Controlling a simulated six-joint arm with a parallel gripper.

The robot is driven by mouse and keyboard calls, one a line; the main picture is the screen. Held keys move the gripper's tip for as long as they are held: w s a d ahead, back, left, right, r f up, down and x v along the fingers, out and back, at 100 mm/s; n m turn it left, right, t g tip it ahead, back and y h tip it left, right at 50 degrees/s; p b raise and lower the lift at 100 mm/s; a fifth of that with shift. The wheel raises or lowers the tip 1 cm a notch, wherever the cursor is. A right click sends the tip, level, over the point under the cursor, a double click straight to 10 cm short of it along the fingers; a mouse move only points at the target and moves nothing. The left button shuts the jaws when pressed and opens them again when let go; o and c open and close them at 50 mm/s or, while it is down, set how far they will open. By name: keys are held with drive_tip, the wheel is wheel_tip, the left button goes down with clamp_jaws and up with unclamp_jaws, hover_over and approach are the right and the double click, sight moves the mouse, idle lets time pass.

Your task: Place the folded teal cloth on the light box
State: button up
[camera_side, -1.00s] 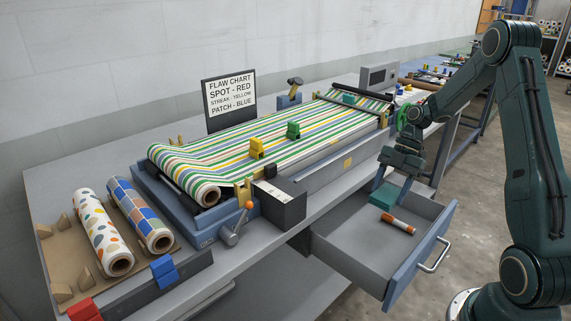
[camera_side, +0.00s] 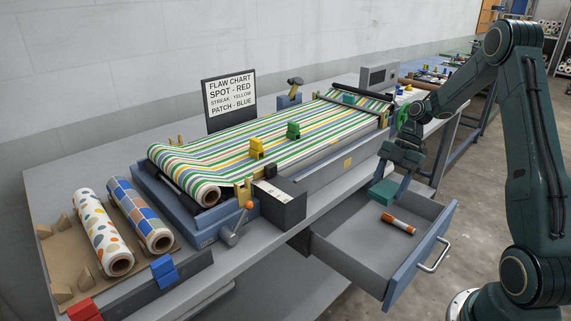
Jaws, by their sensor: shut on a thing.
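The folded teal cloth (camera_side: 383,191) is a small block between the fingertips of my gripper (camera_side: 390,180). My gripper is shut on it, pointing down over the open drawer (camera_side: 345,262). The cloth appears raised above the drawer floor, near the drawer's back end. I cannot tell for sure which thing is the light box; the striped fabric (camera_side: 270,135) covers the long blue-grey bed of the press (camera_side: 330,158), so its top is mostly hidden.
An orange-and-white marker (camera_side: 398,223) lies in the drawer. A dark box (camera_side: 279,203) and a lever with an orange knob (camera_side: 238,222) stand at the bench front. Two patterned rolls (camera_side: 102,232) lie left.

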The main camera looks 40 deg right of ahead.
drive_tip(key=w+d+r+m+t+h, duration=0.1)
drive_tip(key=w+d+r+m+t, duration=0.1)
drive_tip(key=w, duration=0.6)
drive_tip(key=w+d+r+m+t+h, duration=0.1)
drive_tip(key=w+d+r+m+h, duration=0.1)
drive_tip(key=w+d+r+m, duration=0.3)
drive_tip(key=w+d+r+m+t+h, duration=0.2)
drive_tip(key=w+d+r+m, duration=0.2)
drive_tip(key=w+m, duration=0.5)
drive_tip(key=shift+w+d+t, duration=0.15)
drive_tip(key=shift+w+d, duration=0.15)
drive_tip(key=shift+w, duration=0.3)
drive_tip(key=shift+w+d+t, duration=0.15)
drive_tip(key=shift+w+d, duration=0.1)
drive_tip(key=shift+w, duration=0.35)
drive_tip(key=w+r+m+h, duration=0.3)
drive_tip(key=w+m, duration=0.2)
drive_tip(key=w, duration=0.3)
drive_tip(key=shift+a+m, duration=0.4)
drive_tip(key=shift+a, duration=0.05)
drive_tip(key=shift+r, duration=0.1)
hover_over(322, 128)
drive_tip(key=shift+w+d+f, duration=0.1)
drive_tip(key=shift+d+f, duration=0.05)
drive_tip(key=shift+f, duration=2.1)
